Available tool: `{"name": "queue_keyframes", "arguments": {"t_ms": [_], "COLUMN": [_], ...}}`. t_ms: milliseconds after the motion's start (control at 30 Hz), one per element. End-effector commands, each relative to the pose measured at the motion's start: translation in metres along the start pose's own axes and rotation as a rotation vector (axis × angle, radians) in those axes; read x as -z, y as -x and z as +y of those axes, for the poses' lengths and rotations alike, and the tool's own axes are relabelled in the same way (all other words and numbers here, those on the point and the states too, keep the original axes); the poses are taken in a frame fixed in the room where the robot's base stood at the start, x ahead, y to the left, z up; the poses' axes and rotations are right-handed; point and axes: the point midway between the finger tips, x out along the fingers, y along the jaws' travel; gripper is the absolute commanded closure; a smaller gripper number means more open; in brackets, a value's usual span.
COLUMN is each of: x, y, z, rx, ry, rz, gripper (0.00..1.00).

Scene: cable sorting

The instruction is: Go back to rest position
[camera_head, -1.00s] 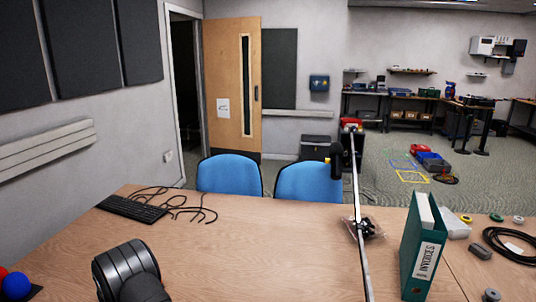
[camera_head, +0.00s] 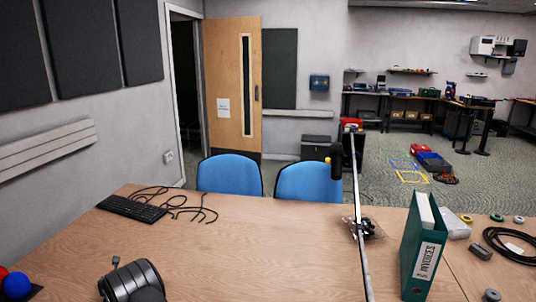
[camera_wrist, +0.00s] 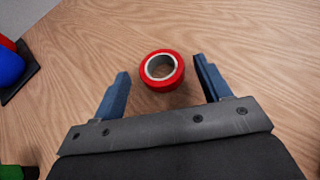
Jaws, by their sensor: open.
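My gripper (camera_wrist: 162,92) is open in the wrist view, its two blue-grey fingers spread wide apart. A red tape roll (camera_wrist: 178,76) lies flat on the wooden table beyond and between the fingertips, with nothing held. In the head view, a dark rounded part of my arm shows at the bottom left edge, and my gripper's fingers are not visible there. The tape roll does not show in the head view.
A black keyboard (camera_head: 132,208) with a loose cable (camera_head: 182,207) lies at the table's back left. A green binder (camera_head: 424,250) stands upright at right, beside a coiled black cable (camera_head: 513,244). Red and blue balls (camera_head: 17,285) sit at the left edge. The table's middle (camera_head: 260,250) is clear.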

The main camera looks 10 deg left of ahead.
Motion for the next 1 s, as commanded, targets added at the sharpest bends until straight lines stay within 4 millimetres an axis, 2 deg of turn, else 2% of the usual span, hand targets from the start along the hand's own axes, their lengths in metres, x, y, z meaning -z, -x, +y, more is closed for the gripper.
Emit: {"name": "queue_keyframes", "arguments": {"t_ms": [267, 733, 1000], "x": [0.001, -0.078, -0.075], "y": [-0.028, 0.006, 0.009], "z": [-0.001, -0.002, -0.060], "rx": [-0.001, 0.001, 0.088], "ry": [-0.002, -0.002, -0.047], "rz": [-0.001, -0.003, -0.001], "gripper": [0.30, 0.30, 0.30]}}
